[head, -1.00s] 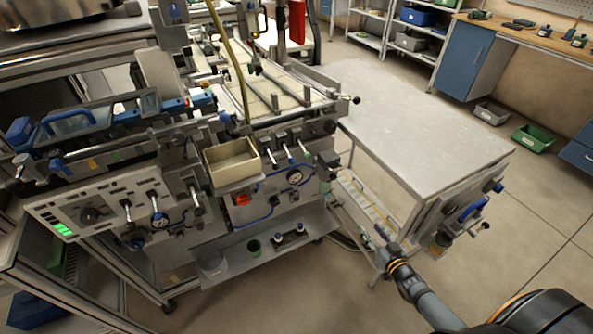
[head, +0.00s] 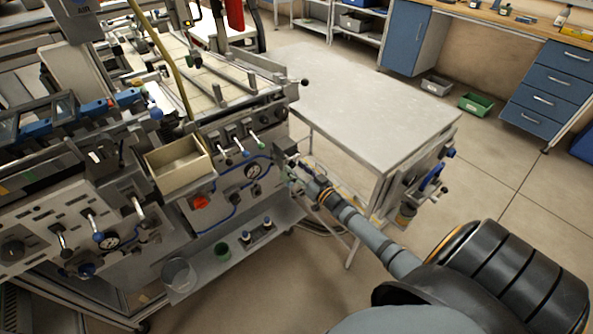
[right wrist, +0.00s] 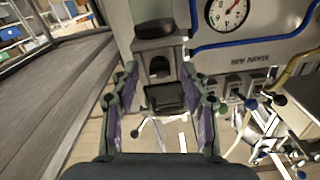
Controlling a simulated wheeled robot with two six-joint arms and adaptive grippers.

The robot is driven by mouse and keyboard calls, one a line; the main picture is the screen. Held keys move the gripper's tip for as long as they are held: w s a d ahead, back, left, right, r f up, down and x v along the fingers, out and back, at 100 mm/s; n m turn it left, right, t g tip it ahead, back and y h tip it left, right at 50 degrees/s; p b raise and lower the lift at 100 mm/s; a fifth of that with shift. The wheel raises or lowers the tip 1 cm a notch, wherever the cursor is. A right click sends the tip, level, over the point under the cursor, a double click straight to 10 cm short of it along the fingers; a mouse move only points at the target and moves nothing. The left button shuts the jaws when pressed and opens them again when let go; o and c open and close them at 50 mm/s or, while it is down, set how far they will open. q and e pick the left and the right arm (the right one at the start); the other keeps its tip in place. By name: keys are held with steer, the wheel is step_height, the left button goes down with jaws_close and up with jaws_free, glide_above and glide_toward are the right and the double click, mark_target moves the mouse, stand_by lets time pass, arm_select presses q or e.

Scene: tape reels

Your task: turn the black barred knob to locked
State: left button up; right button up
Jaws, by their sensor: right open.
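A grey block (head: 287,157) stands out at the right end of the machine's front panel, beside the pressure gauge. In the right wrist view, the block (right wrist: 157,62) carries a dark, bar-like part (right wrist: 165,97), which looks like the black barred knob. Its lock marking is not readable. My right gripper (head: 297,181) is close to the block, just below and right of it in the head view. In the right wrist view, my right gripper (right wrist: 162,108) is open, with one finger on each side of the dark part. Contact cannot be told. My left gripper is not in view.
A cream bin (head: 178,166) is further left. A grey table (head: 375,105) stands behind my right arm. Open floor lies to the right.

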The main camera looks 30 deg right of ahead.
steer(key=shift+w, duration=0.25)
steer(key=shift+c, duration=0.3)
jaws_close()
